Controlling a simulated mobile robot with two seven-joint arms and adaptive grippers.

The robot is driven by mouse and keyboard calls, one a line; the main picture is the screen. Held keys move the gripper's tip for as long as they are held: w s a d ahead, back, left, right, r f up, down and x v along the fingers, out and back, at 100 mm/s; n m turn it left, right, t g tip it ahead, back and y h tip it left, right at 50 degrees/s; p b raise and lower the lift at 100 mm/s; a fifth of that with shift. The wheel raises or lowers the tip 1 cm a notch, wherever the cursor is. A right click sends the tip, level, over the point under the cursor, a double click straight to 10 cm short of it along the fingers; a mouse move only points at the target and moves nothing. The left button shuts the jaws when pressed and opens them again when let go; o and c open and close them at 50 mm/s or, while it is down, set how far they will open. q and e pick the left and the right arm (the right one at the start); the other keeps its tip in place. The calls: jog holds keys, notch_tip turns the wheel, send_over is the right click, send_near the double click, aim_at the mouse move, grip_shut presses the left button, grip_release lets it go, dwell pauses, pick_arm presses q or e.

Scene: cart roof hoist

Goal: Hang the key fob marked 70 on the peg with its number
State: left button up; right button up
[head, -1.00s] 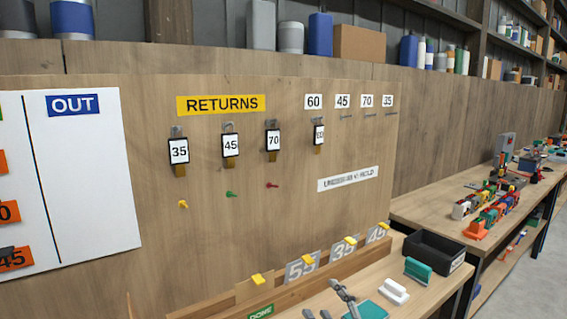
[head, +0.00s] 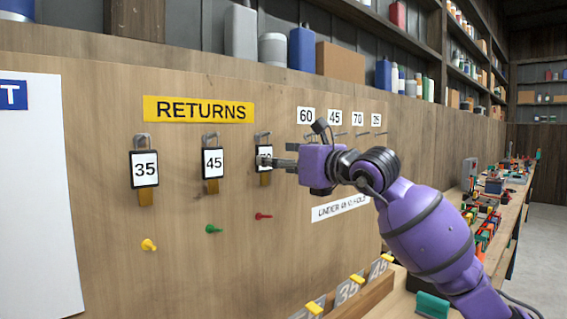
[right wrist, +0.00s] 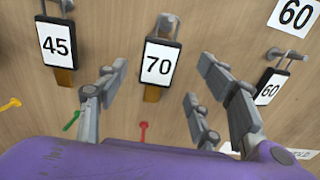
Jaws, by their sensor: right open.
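The black-framed key fob marked 70 (right wrist: 158,64) hangs by its shackle from a hook under the RETURNS sign. In the head view the fob (head: 264,178) is partly covered by my right gripper (head: 268,161). In the right wrist view my right gripper (right wrist: 161,80) is open, its fingers spread left and right of the fob with nothing between them held. The number label 70 (head: 358,119) is on the board to the right, with a thin peg (head: 360,133) below it. My left gripper is not in view.
Fobs 35 (head: 145,169) and 45 (head: 213,163) hang to the left; fob 60 (right wrist: 269,89) hangs close on the right. Labels 60 (head: 306,115), 45 (head: 335,117) and 35 (head: 376,120) flank label 70. Yellow, green and red pegs stick out below the fobs.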

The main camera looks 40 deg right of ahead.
aim_at(266, 155)
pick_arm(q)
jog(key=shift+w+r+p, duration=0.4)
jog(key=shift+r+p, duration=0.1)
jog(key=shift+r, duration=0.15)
pick_arm(e)
jog(key=w, duration=0.5)
jog(key=shift+w+a, duration=0.2)
jog(key=shift+a, duration=0.05)
jog(key=c, duration=1.4)
jog(key=shift+r, duration=0.1)
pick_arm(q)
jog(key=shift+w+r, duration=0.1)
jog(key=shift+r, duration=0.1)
pick_arm(e)
jog(key=shift+r, duration=0.3)
jog(key=shift+s, duration=0.15)
jog(key=shift+s+d+r, duration=0.1)
jog(key=shift+s+r, duration=0.1)
jog(key=shift+s, duration=0.55)
jog(key=shift+s+d+r, duration=0.1)
jog(key=shift+s+r, duration=0.1)
jog(key=shift+s, duration=0.55)
jog(key=shift+s+r, duration=0.2)
jog(key=shift+s, duration=0.55)
